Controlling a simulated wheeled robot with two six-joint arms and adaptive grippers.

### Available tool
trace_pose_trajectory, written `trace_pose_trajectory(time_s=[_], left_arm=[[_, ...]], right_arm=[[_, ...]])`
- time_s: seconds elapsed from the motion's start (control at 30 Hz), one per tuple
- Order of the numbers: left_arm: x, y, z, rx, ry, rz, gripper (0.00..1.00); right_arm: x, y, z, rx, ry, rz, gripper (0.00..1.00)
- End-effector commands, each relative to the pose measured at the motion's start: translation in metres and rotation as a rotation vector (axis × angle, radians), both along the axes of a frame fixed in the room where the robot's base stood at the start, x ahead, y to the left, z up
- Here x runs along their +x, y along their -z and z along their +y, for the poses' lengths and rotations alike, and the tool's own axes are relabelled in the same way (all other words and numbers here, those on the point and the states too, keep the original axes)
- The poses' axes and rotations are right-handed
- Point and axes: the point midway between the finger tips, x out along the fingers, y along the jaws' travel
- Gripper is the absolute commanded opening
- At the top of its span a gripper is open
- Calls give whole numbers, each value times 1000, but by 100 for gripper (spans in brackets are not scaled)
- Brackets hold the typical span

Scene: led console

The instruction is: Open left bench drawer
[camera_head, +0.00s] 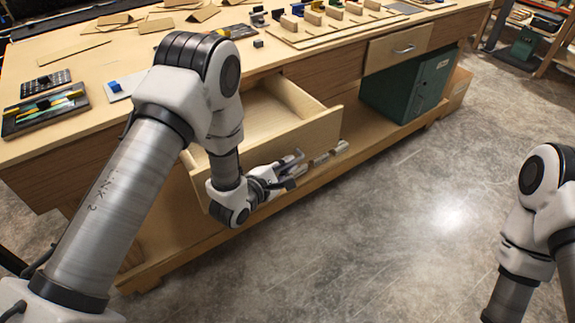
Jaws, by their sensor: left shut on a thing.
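The left bench drawer (312,137) is pulled out from the wooden bench, and its pale, empty-looking inside shows from above. My left gripper (292,168) is at the outer face of the drawer front, shut on its handle. My left arm covers the left part of the drawer. My right arm shows at the right edge over the floor, but its gripper is out of the picture.
The right bench drawer (398,48) is closed. A green cabinet (408,88) stands on the bench's lower shelf. A light rod-like item (328,154) shows just right of my left gripper. Trays and small parts lie on the bench top (85,65). The concrete floor (390,220) in front is clear.

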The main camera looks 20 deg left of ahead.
Motion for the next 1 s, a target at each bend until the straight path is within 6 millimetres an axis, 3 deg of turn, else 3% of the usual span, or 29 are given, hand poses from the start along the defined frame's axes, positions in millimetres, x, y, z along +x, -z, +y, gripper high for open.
trace_pose_trajectory(time_s=[0.27, 0.3, 0.37, 0.77, 1.0], left_arm=[[0, 0, 0, -1, -1, -1, 0], [0, 0, 0, -1, -1, -1, 19], [0, 0, 0, -1, -1, -1, 37], [-8, -2, 3, -1, -2, 0, 37], [-59, -14, 20, -4, -4, 3, 37]], right_arm=[[0, 0, 0, 0, -1, -1, 40], [0, 0, 0, 0, -1, 0, 40], [0, 0, 0, 0, -1, -1, 40], [0, 0, 0, 0, 0, 0, 40], [0, 0, 0, 0, 0, 0, 40]])
